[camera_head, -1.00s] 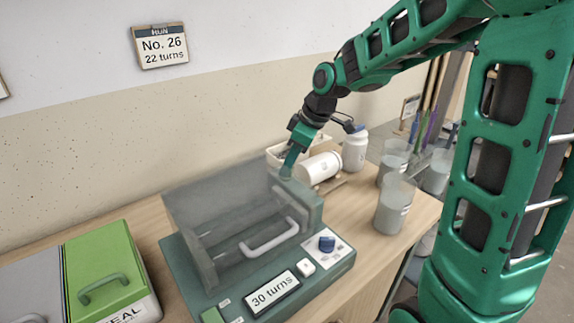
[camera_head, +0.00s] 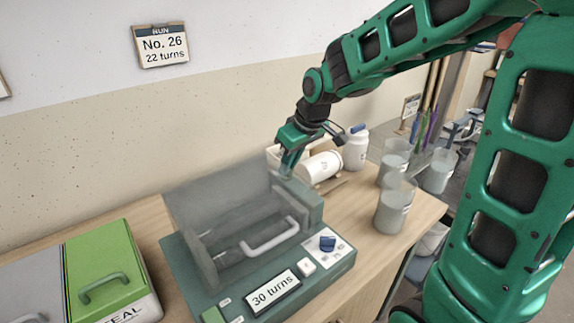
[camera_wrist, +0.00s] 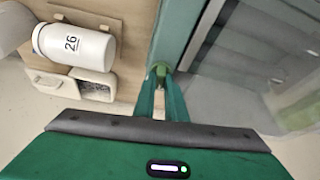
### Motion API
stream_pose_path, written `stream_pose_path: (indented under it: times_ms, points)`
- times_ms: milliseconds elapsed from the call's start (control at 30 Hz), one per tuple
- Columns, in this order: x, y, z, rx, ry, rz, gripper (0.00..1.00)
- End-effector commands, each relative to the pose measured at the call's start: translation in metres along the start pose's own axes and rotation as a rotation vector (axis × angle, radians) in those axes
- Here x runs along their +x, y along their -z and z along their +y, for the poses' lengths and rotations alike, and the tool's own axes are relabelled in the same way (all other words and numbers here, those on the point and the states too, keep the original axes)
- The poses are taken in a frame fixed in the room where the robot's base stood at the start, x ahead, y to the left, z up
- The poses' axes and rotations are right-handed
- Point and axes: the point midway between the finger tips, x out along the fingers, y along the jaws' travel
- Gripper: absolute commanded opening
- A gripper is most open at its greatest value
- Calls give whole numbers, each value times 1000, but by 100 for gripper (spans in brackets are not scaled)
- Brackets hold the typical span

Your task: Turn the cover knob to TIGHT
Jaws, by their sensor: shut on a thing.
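The machine (camera_head: 325,263) stands on the bench with a grey see-through cover (camera_head: 190,205) over its tub. My gripper (camera_head: 285,170) points down at the back right corner of the machine. In the wrist view my gripper (camera_wrist: 160,88) has its fingers shut on a small green piece, the cover knob (camera_wrist: 160,68), at the machine's edge. The fingers hide much of the knob, and I cannot read any TIGHT mark. A blue dial (camera_head: 327,243) sits apart on the front panel, near a display (camera_head: 273,291) reading "30 turns".
A white jar marked 26 (camera_wrist: 75,45) lies on its side near my gripper. A white bottle (camera_head: 356,148) and several grey beakers (camera_head: 392,207) stand to the right. A green-lidded box (camera_head: 105,265) is at the left. A wall card (camera_head: 160,45) reads "No. 26, 22 turns".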

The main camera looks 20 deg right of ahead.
Motion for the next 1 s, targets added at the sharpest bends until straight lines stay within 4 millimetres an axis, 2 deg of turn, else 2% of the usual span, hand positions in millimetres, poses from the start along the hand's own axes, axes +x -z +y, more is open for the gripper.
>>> stream_pose_path:
  times_ms: [267, 300, 1000]
  points:
    - [-1, 2, 3, 4, -6, 6, 0]
    - [-1, 2, 3, 4, -6, 5, 19]
    - [0, 0, -1, -4, 2, 0, 19]
